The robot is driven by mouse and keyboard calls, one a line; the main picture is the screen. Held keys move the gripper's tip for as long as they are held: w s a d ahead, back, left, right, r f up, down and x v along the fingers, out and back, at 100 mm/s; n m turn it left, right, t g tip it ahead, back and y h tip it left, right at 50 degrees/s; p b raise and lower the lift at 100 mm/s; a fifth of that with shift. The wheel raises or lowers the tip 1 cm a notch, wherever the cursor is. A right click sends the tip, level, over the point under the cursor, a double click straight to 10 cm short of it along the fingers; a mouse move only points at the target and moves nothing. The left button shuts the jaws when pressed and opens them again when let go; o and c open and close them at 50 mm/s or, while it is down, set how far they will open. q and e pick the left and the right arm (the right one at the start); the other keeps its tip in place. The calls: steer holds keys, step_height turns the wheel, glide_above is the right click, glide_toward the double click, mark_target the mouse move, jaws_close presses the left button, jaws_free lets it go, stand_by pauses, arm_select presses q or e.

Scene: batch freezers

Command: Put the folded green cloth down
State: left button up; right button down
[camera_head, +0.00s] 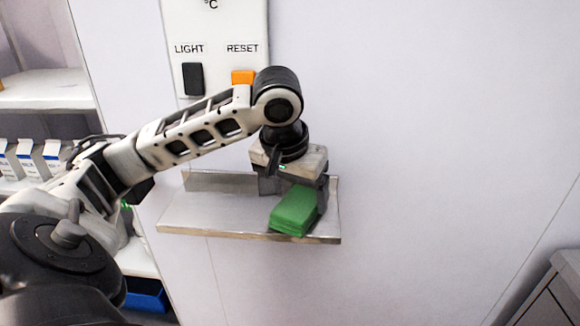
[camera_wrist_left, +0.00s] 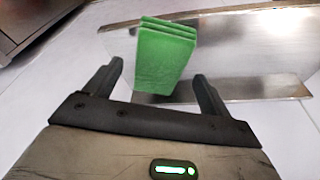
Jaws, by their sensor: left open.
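The folded green cloth (camera_head: 295,211) rests on the right part of a metal wall shelf (camera_head: 215,213), close to its front edge. In the left wrist view the cloth (camera_wrist_left: 162,58) shows its stacked folds and stands out between the two fingers. My left gripper (camera_head: 291,190) is over the shelf, right at the cloth. In the wrist view its fingers (camera_wrist_left: 160,85) are spread, with a gap on each side of the cloth. The shelf (camera_wrist_left: 255,40) also shows there behind the cloth. My right gripper is not in view.
A wall panel with a black LIGHT switch (camera_head: 192,79) and an orange RESET switch (camera_head: 243,77) is above the shelf. White shelving with cartons (camera_head: 30,158) and a blue bin (camera_head: 145,295) is at left. A grey cabinet (camera_head: 557,296) stands at lower right. The shelf's left part is bare.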

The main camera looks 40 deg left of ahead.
arm_select(q)
steer(key=v, duration=0.9)
steer(key=shift+s+r, duration=0.15)
steer(key=shift+r, duration=0.1)
